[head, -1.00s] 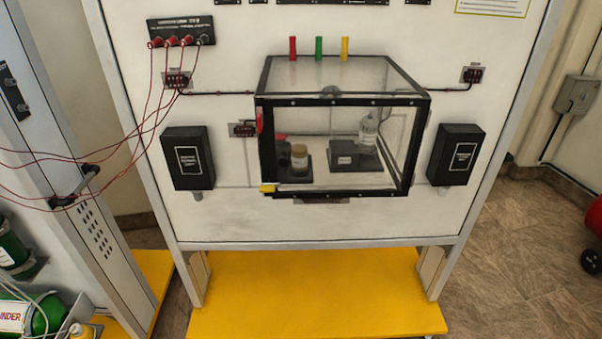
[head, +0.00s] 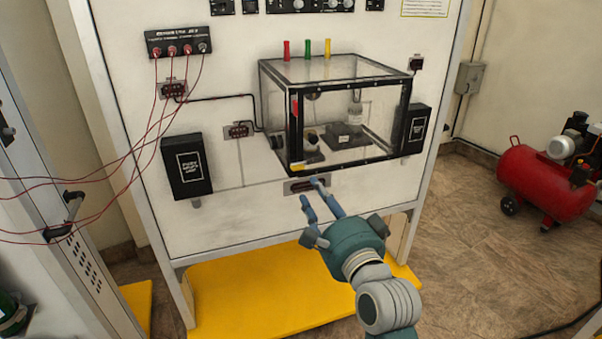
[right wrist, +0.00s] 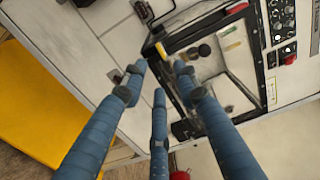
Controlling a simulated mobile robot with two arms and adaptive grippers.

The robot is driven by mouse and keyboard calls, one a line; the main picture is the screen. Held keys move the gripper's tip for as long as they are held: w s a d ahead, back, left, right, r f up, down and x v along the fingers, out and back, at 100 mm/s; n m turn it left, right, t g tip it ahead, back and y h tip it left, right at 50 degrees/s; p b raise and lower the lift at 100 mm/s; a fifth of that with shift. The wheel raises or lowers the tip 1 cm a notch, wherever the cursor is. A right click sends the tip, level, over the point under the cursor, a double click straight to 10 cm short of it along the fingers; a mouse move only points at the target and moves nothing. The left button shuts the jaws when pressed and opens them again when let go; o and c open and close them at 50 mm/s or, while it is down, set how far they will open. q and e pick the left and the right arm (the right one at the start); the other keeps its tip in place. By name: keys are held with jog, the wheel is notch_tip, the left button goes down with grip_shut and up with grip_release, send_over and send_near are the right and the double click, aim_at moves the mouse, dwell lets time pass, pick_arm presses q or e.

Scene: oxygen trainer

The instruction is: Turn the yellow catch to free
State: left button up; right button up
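The yellow catch (head: 298,168) is a small yellow piece at the lower front-left corner of the clear, black-framed box (head: 345,169) on the white panel. It also shows in the right wrist view (right wrist: 161,49), at a corner of the black frame. My right gripper (head: 311,189) is open and empty, with its blue fingers spread. Its fingertips point up at the panel, just below and slightly right of the catch. In the right wrist view its fingers (right wrist: 158,80) stand apart, short of the catch. I cannot tell the exact gap. My left gripper is not in view.
Inside the box are a bottle (head: 355,111) and dark blocks. Black speaker-like boxes (head: 187,167) flank it on the panel. Red cables (head: 150,130) hang at the left. A yellow base (head: 270,285) lies below, and a red compressor (head: 545,180) stands right.

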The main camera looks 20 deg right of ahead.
aim_at(299, 166)
jog(key=w, duration=0.3)
jog(key=w+p, duration=0.1)
jog(key=w, duration=0.3)
jog(key=w+p, duration=0.1)
jog(key=w, duration=0.2)
jog(key=shift+w+a, duration=0.15)
jog(key=shift+a, duration=0.2)
jog(key=shift+c, duration=0.5)
